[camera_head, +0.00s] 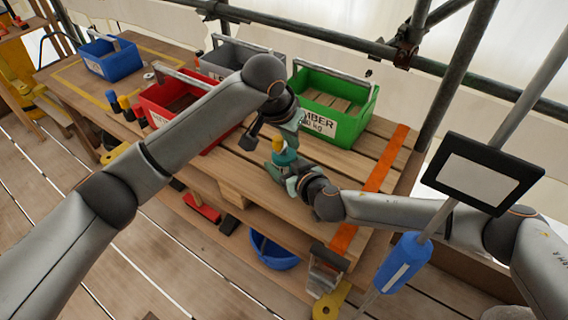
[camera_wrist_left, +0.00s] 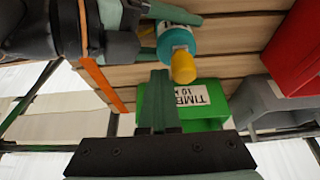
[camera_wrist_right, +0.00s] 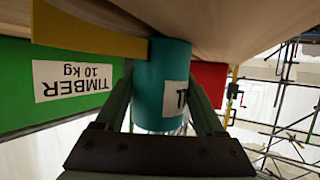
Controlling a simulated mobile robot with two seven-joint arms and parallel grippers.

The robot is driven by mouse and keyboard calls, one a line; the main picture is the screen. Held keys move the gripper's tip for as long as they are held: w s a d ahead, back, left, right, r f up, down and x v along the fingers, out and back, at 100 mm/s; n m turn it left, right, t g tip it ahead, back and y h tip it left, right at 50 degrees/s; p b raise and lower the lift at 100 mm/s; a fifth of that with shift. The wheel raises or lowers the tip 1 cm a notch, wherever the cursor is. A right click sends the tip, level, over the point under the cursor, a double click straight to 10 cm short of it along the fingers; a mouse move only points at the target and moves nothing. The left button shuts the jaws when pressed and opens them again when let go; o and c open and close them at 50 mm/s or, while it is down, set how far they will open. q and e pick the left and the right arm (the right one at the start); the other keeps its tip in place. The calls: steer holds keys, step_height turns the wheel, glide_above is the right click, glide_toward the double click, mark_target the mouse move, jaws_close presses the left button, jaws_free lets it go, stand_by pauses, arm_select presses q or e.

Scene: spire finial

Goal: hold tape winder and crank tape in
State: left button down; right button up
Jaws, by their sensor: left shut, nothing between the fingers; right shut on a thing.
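The tape winder (camera_head: 284,158) is a small teal cylinder with an orange-yellow knob on top, above the front of the wooden bench. In the left wrist view its teal body (camera_wrist_left: 178,40) and yellow knob (camera_wrist_left: 183,67) show. My right gripper (camera_head: 292,182) is shut on the winder's body. In the right wrist view the fingers flank the teal, white-labelled body (camera_wrist_right: 160,85). A yellow strip (camera_wrist_right: 90,33) runs left from it; I cannot tell if it is attached. My left gripper (camera_head: 290,122) is shut and empty, close to the knob and apart from it in the left wrist view (camera_wrist_left: 160,85).
A green timber crate (camera_head: 350,95), a grey crate (camera_head: 235,58), a red crate (camera_head: 165,100) and a blue crate (camera_head: 108,62) stand on the bench. An orange band (camera_head: 385,165) crosses its right end. A blue bowl (camera_head: 272,255) sits below. Scaffold poles stand behind.

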mark_target(277, 141)
arm_select(q)
steer(key=shift+s+a, duration=0.15)
steer(key=shift+a, duration=0.15)
steer(key=shift+s+a, duration=0.1)
steer(key=shift+a, duration=0.1)
stand_by(0.3)
steer(key=shift+a, duration=0.35)
stand_by(0.4)
steer(key=shift+a+f, duration=0.1)
steer(key=shift+a, duration=0.3)
steer(key=shift+w+a, duration=0.2)
steer(key=shift+a, duration=0.15)
stand_by(0.6)
steer(key=shift+s+d, duration=0.1)
steer(key=shift+s, duration=0.2)
steer(key=shift+d+r, duration=0.1)
steer(key=shift+r, duration=3.5)
